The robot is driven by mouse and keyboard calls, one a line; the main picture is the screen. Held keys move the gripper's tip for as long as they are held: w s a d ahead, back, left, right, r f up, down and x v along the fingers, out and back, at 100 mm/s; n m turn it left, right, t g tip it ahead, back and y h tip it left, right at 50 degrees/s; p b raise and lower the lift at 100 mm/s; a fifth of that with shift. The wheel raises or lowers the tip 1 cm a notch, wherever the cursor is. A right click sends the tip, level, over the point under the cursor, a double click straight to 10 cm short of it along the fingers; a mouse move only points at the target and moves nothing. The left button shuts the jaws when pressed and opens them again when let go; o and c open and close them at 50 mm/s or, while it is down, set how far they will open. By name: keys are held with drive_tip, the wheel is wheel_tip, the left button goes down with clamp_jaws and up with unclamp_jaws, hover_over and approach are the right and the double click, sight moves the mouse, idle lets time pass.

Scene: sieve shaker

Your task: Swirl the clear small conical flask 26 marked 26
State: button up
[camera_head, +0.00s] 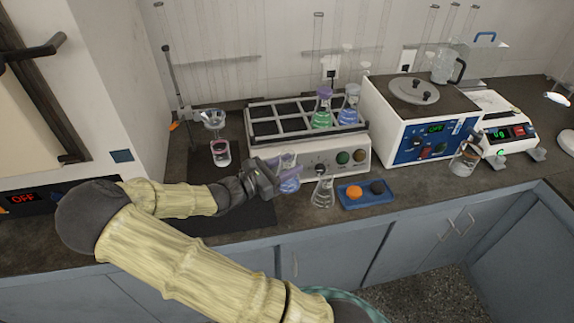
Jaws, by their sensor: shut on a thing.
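My gripper (272,172) is in front of the sieve shaker, reaching from the left. It is shut on a small conical flask (289,183) of clear glass with bluish liquid at its bottom. The flask looks roughly upright. The jaws hide part of its neck and side, and I cannot tell whether its base touches the counter. Another clear conical flask (323,191) stands on the counter just to the right, apart from my gripper. No number 26 is legible on either flask.
Behind is a white rack-topped machine (330,158) with green and blue flasks on it. A blue tray (366,203) with orange and dark items lies right. A beaker (221,153) of pink liquid stands left. A beaker (464,162) stands near the balance (508,133).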

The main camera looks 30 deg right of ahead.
sight(287, 151)
drive_tip(key=shift+r+p, duration=2.55)
drive_tip(key=shift+p, duration=0.2)
